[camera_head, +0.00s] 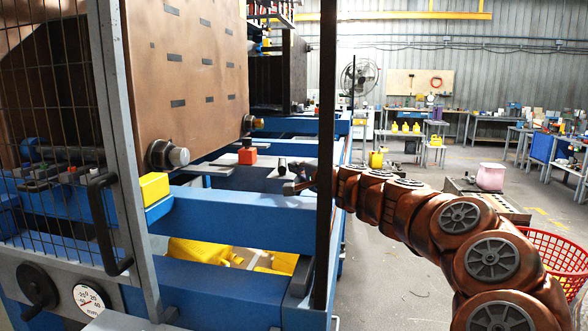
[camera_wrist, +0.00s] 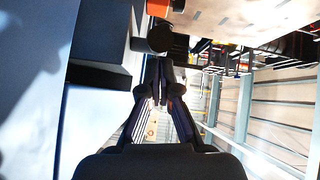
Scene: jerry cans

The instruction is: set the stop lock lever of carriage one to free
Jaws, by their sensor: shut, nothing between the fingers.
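I cannot single out the stop lock lever of carriage one for certain. A short dark cylinder-like part (camera_head: 282,166) stands on the grey plate of the blue machine; a dark round end (camera_wrist: 160,38) shows just beyond my fingertips in the wrist view, perhaps the same part. An orange-red block (camera_head: 247,156) sits to its left; an orange piece (camera_wrist: 158,7) shows at the wrist view's top edge. My gripper (camera_head: 297,187) reaches in over the machine from the right, partly hidden by a dark post. In the wrist view its fingers (camera_wrist: 161,75) are together and empty.
The dark upright post (camera_head: 326,130) stands close to my arm. A mesh door (camera_head: 120,150) with a black handle is at left. A large brown plate (camera_head: 188,70) hangs above the blue beams (camera_head: 240,218). A red basket (camera_head: 555,262) is at lower right.

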